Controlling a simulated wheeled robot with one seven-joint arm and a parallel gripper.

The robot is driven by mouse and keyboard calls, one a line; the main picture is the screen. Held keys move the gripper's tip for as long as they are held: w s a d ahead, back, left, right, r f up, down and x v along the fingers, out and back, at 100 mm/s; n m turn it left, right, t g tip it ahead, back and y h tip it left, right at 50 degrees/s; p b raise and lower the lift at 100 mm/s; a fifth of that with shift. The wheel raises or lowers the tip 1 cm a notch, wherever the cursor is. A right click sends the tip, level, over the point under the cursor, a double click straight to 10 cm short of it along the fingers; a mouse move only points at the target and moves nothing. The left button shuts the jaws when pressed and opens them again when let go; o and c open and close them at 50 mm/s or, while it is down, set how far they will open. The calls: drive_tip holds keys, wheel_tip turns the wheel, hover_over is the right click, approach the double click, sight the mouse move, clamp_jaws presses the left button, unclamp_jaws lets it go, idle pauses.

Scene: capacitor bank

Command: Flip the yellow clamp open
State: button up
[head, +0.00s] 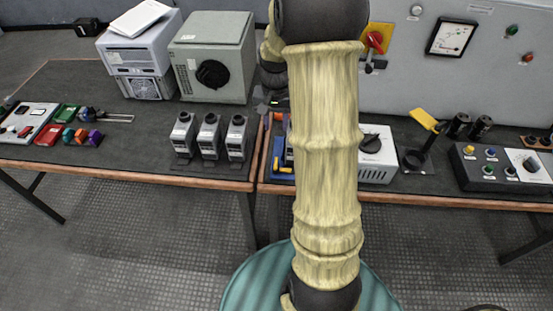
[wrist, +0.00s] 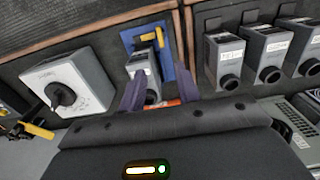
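On a blue plate (head: 276,160) at the front of the bench, left of my arm in the head view, there is a yellow bar (head: 284,169), which I take for the yellow clamp. The wrist view shows the blue plate (wrist: 182,80) with a grey module (wrist: 137,68) on it and a small yellow part (wrist: 142,55). An orange piece (wrist: 162,103) shows low between the fingers. My gripper (wrist: 155,92) is open, its two dark purple fingers apart over the near end of the module. Contact cannot be told. My arm hides part of the plate in the head view.
Several grey modules (head: 209,137) stand left of the plate. A white box with a black knob (head: 371,144) stands right. Beyond it is a black stand with a raised yellow flap (head: 424,119). A control box (head: 487,168) is further right. Wooden edging (head: 150,178) borders the bench front.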

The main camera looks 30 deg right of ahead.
sight(276, 162)
wheel_tip(276, 162, down, 17)
drive_tip(key=shift+r+b, duration=0.1)
drive_tip(key=shift+b, duration=0.2)
idle(0.3)
clamp_jaws()
